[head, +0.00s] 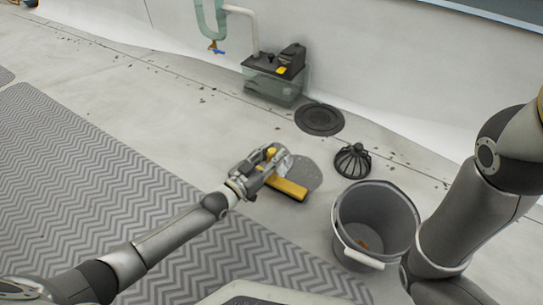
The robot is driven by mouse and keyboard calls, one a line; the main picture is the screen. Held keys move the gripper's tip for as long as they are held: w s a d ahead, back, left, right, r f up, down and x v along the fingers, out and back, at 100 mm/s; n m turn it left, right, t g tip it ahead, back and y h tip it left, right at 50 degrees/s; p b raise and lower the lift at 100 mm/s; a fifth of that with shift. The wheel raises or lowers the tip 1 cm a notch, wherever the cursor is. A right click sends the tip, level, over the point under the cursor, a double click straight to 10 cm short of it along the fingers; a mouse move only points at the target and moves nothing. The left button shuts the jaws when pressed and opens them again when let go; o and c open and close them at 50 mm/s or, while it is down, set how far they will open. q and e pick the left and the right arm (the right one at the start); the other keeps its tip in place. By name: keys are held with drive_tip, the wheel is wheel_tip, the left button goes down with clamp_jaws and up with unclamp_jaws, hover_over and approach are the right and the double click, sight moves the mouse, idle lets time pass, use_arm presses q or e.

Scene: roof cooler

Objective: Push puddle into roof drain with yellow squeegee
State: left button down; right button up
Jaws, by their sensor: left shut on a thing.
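My left gripper (274,164) reaches in from the lower left and is shut on the yellow squeegee (287,187), low over the roof floor. The squeegee's yellow head lies at the near left edge of the puddle (303,173), a darker grey round patch. The gripper hides part of the puddle and most of the squeegee's handle. The round dark roof drain (319,119) lies flat in the floor beyond the puddle. My right arm stands at the right edge, and its gripper is not in view.
A black domed strainer (353,161) stands right of the puddle. A grey bucket (373,218) with brown bits inside stands nearer. A pump box (276,76) with a pipe stands by the wall. A chevron walkway mat (120,190) covers the left. Small debris dots the floor.

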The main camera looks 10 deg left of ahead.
use_arm(q)
drive_tip(key=b+x, duration=0.1)
drive_tip(key=x, duration=0.2)
drive_tip(key=shift+w+a, duration=0.15)
drive_tip(key=shift+w, duration=0.15)
drive_tip(key=shift+r, duration=0.1)
drive_tip(key=shift+w, duration=0.15)
drive_tip(key=shift+f+b+x, duration=0.2)
drive_tip(key=shift+b+x, duration=0.2)
drive_tip(key=shift+x, duration=1.15)
drive_tip(key=shift+w+a, duration=0.15)
drive_tip(key=shift+a+x, duration=0.1)
drive_tip(key=shift+x, duration=0.75)
drive_tip(key=shift+a+x, duration=0.15)
drive_tip(key=shift+x, duration=0.75)
drive_tip(key=shift+w, duration=0.1)
